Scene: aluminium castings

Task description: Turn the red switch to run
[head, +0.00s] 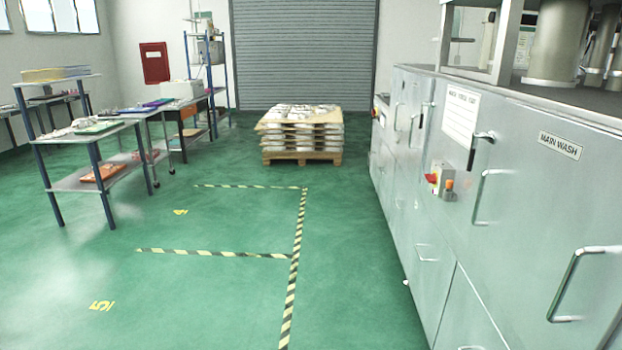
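The red switch (432,178) sits on a small grey control box (441,186) on the front of the long metal washing machine (510,190) at the right. Yellow shows around the red part, and an orange knob or button (449,184) is beside it. The switch is too small to tell which position it points to, and no run marking can be read. Neither of my grippers is in view.
The machine front has protruding door handles (575,285). A pallet (301,155) with stacked castings stands ahead near the roller shutter (304,50). Workbenches (100,133) line the left. The green floor with striped tape (294,262) is clear between them.

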